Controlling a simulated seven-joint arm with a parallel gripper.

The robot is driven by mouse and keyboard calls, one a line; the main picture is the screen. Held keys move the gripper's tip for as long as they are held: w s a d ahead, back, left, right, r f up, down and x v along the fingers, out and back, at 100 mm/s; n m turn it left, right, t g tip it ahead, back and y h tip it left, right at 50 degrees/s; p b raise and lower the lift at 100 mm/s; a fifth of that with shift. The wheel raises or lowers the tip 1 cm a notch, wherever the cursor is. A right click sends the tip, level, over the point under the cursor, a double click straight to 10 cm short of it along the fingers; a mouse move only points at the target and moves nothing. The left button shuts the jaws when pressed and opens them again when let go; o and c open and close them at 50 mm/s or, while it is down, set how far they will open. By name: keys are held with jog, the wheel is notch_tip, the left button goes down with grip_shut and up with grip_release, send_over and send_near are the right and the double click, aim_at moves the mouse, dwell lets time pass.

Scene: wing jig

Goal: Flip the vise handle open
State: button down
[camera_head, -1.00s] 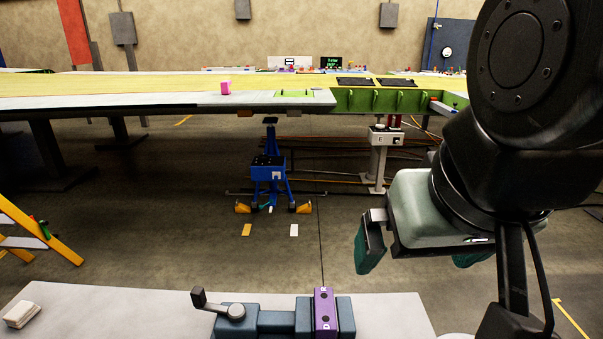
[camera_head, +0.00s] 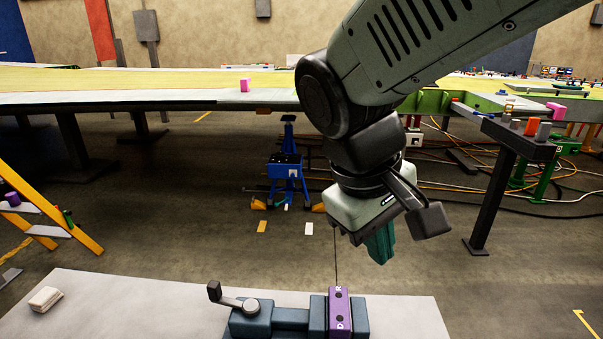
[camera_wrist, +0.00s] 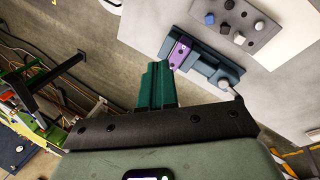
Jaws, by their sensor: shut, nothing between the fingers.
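The blue-grey vise (camera_head: 290,318) sits on the pale bench top at the bottom of the head view, with a purple block (camera_head: 339,312) marked D and R across its right part. Its handle (camera_head: 227,299) is a grey lever with a dark upright knob, at the vise's left end. My gripper (camera_head: 380,248) hangs above and to the right of the vise, apart from it, its green fingers shut together and empty. In the wrist view the fingers (camera_wrist: 156,86) point toward the vise (camera_wrist: 205,68), and the handle (camera_wrist: 227,85) shows at its far end.
The bench top (camera_head: 140,305) is mostly bare, with a small white block (camera_head: 45,299) at its left. In the wrist view a grey plate (camera_wrist: 236,20) with several knobs lies beside the vise. A long wing panel (camera_head: 130,88) spans the back, and a yellow ladder (camera_head: 60,220) stands left.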

jog(key=w+a+f+n+h, duration=0.5)
jog(key=w+a+f+n, duration=0.15)
jog(key=a, duration=0.25)
jog(key=n+t+y, duration=0.5)
jog(key=n+t, duration=1.1)
jog(key=n, duration=0.5)
send_near(211, 292)
jog(key=s+a, duration=0.1)
jog(key=s, duration=0.6)
jog(key=shift+a, duration=0.25)
jog(key=shift+w+m, duration=0.1)
jog(key=shift+m, duration=0.15)
jog(key=w, duration=0.4)
jog(key=w+d, duration=0.1)
jog(key=w, duration=0.4)
jog(key=w+d, duration=0.1)
jog(key=w, duration=0.3)
jog(key=shift+w+d, duration=0.25)
jog(key=shift+w, duration=0.05)
jog(key=shift+w+h, duration=0.15)
jog(key=shift+h, duration=0.25)
